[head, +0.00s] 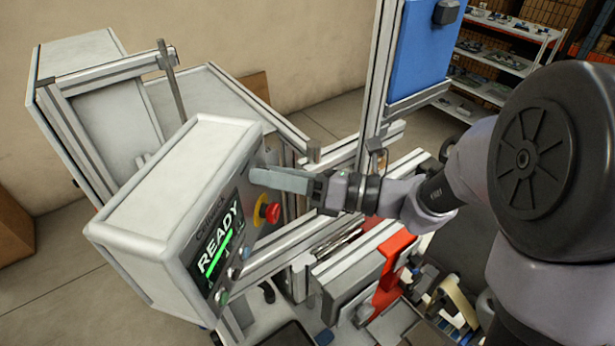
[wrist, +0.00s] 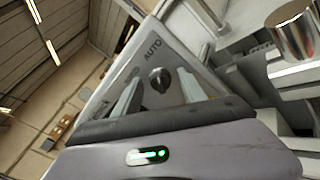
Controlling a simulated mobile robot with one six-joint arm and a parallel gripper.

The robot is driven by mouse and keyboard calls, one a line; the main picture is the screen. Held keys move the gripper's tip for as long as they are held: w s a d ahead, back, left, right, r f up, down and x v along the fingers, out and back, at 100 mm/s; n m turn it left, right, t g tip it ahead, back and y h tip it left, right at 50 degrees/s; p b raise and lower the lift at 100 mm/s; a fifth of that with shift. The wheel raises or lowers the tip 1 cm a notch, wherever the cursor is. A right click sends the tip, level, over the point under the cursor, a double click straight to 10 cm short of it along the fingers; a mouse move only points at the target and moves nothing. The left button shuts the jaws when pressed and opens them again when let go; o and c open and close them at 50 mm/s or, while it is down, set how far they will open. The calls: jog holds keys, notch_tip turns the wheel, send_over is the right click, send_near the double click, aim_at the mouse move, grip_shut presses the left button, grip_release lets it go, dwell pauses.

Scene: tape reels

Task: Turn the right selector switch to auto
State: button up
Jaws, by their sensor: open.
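The control box (head: 170,185) stands at left in the head view, with a lit READY screen (head: 218,240) on its front panel. In the wrist view a round black selector switch (wrist: 159,80) sits on the grey panel, with the word AUTO printed beside it. Which way its pointer faces is not clear. My gripper (head: 258,179) is open at the panel, above the red emergency stop button (head: 270,211). In the wrist view the two fingers show on either side of the switch, with gaps visible between them and it. In the head view the gripper hides this switch.
Small buttons (head: 233,273) line the panel below the screen. A metal frame post with a blue panel (head: 425,45) rises behind my arm. Machine parts and a red bracket (head: 392,270) lie below my arm. A shiny metal cylinder (wrist: 290,32) shows at the wrist view's upper right.

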jog(key=shift+d, duration=0.1)
jog(key=b+v, duration=0.3)
jog(key=v, duration=1.4)
jog(key=shift+b, duration=0.4)
jog(key=shift+s+d, duration=0.1)
